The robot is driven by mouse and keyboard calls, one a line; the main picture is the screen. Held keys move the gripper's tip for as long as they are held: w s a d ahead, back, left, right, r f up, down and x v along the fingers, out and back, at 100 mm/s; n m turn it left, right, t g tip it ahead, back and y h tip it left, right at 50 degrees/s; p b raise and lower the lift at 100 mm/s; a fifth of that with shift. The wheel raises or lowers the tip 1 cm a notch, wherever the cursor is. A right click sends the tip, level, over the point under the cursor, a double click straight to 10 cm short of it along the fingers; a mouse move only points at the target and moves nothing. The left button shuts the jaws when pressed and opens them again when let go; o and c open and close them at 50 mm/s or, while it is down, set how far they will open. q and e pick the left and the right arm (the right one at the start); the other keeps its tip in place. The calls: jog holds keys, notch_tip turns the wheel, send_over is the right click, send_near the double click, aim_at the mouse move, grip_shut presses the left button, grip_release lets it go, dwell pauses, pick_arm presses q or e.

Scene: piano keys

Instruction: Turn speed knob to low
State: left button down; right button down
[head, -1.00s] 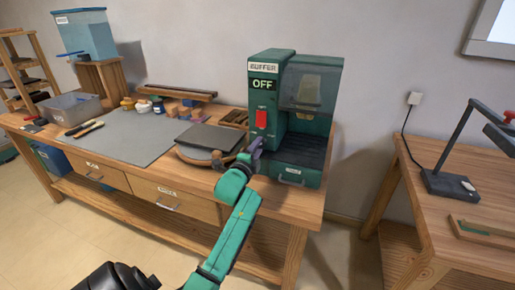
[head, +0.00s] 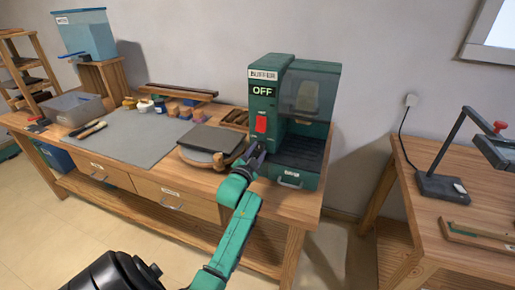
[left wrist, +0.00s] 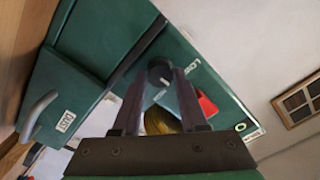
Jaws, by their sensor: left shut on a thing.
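The green buffer machine (head: 268,100) stands on the wooden bench, with an OFF display (head: 263,91) and a red switch (head: 261,122) on its front. My left gripper (head: 260,149) is at the lower front of the machine, below the red switch. In the left wrist view its two fingers (left wrist: 160,80) close on a small dark round knob (left wrist: 160,70). The knob's pointer and markings cannot be read. In the head view the gripper hides the knob. My right gripper is not in view.
A round turntable (head: 207,157) with a dark slab sits left of the machine. A drawer with a handle (head: 291,180) is at the machine's base, right of my gripper. A grey mat (head: 120,138) lies further left. A second table (head: 460,205) stands right, across a gap.

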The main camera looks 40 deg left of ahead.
pick_arm(q)
jog(key=n+p, duration=0.2)
jog(key=n, duration=0.2)
jog(key=shift+n, duration=0.3)
jog(key=shift+n+p, duration=0.95)
jog(key=shift+n, duration=0.95)
jog(key=c, duration=0.7)
grip_release()
jog(key=shift+c, duration=0.2)
jog(key=shift+s, duration=0.1)
jog(key=b+v, duration=0.1)
jog(key=v, duration=1.3)
jog(key=shift+s, duration=0.2)
jog(key=shift+d, duration=0.2)
